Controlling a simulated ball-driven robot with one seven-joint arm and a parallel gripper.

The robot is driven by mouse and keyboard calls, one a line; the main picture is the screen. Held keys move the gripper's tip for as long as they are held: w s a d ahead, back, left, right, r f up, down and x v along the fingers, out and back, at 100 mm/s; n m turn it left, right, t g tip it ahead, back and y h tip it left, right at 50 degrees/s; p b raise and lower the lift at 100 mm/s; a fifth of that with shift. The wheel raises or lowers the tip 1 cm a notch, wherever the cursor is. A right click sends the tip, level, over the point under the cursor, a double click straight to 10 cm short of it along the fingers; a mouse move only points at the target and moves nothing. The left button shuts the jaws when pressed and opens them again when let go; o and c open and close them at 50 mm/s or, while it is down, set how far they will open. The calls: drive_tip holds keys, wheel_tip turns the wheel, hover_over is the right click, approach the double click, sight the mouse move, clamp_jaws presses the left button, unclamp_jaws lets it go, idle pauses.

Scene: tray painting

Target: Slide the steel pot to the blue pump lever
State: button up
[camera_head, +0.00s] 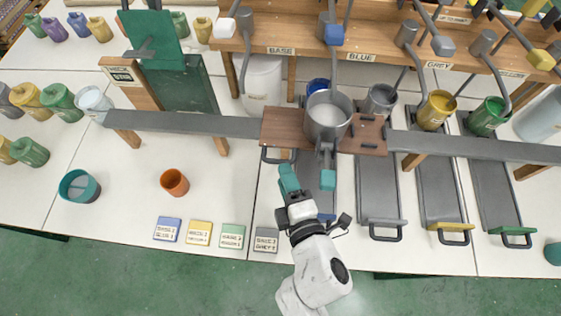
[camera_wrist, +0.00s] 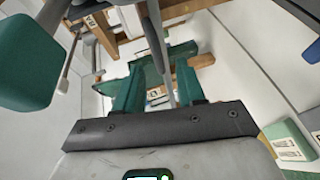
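The steel pot (camera_head: 328,112) stands upright on a brown wooden carriage (camera_head: 280,124) on the grey rail. Its handle points toward the front and ends in a teal grip (camera_head: 327,180). A teal block at the left of the wrist view (camera_wrist: 25,60) looks like this grip. The blue pump lever (camera_head: 334,35) has a blue knob and stands behind the pot, above the BLUE label (camera_head: 361,57). My gripper (camera_head: 288,178) is left of the pot's grip, just in front of the carriage's dark loop handle (camera_head: 278,157). In the wrist view its teal fingers (camera_wrist: 158,88) are apart; a grey bar shows between them, contact unclear.
The grey rail (camera_head: 200,123) runs across the table. Dark trays (camera_head: 378,185) with handles lie in front at right. An orange cup (camera_head: 174,182) and a teal cup (camera_head: 79,186) stand at left. Several coloured cards (camera_head: 232,236) lie along the front edge.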

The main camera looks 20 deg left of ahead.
drive_tip(key=shift+v, duration=1.7)
